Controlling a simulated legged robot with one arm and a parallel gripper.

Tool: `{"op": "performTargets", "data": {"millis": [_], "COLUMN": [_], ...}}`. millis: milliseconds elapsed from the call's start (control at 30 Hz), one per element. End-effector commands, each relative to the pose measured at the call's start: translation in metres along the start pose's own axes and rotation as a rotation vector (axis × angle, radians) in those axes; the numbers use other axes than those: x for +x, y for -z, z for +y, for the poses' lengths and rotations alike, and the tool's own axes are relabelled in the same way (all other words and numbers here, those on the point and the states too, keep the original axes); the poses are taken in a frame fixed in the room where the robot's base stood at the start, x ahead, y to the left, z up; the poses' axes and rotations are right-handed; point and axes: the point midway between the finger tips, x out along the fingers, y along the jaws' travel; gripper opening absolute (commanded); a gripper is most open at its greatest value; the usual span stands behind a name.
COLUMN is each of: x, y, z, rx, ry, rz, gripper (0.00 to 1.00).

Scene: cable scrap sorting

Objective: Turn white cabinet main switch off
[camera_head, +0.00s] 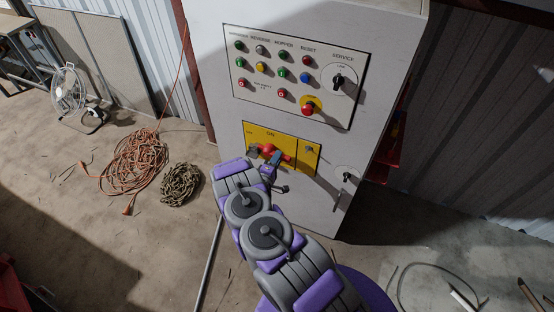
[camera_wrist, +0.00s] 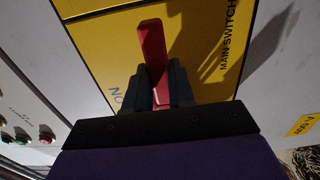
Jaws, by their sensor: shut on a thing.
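The white cabinet (camera_head: 205,60) stands in front of me. Its yellow main switch plate (camera_head: 308,158) is low on the front face, with "ON" printed near its top edge. The red switch handle (camera_head: 268,149) is on this plate, partly hidden by my gripper (camera_head: 271,161). In the wrist view, the red handle (camera_wrist: 151,45) sits between the two dark fingers of my gripper (camera_wrist: 158,82) and sticks out past them. My gripper is shut on it. The "MAIN SWITCH" label (camera_wrist: 231,45) shows on the yellow plate to the right.
Above the switch is a button panel (camera_head: 258,98) with a red stop button (camera_head: 308,108) and a black service knob (camera_head: 338,82). A small lock (camera_head: 346,177) is to the right.

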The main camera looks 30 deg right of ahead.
Motion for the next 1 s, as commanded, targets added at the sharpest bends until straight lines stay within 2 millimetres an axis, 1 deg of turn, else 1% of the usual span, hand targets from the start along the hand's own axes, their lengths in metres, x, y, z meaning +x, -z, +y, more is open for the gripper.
{"op": "performTargets", "data": {"millis": [33, 267, 500, 633, 767, 1000], "x": [-0.001, -0.001, -0.002, -0.009, -0.028, -0.082], "y": [0.005, 0.002, 0.001, 0.001, 0.002, 0.003], "z": [0.000, 0.001, 0.001, 0.001, 0.002, 0.001], "rx": [0.000, 0.003, 0.003, 0.003, 0.001, -0.001], "ry": [0.000, -0.001, -0.001, -0.001, -0.001, 0.000], "rz": [0.013, 0.007, 0.004, 0.005, 0.007, 0.010], "gripper": [0.26, 0.48, 0.49, 0.49, 0.49, 0.49]}}
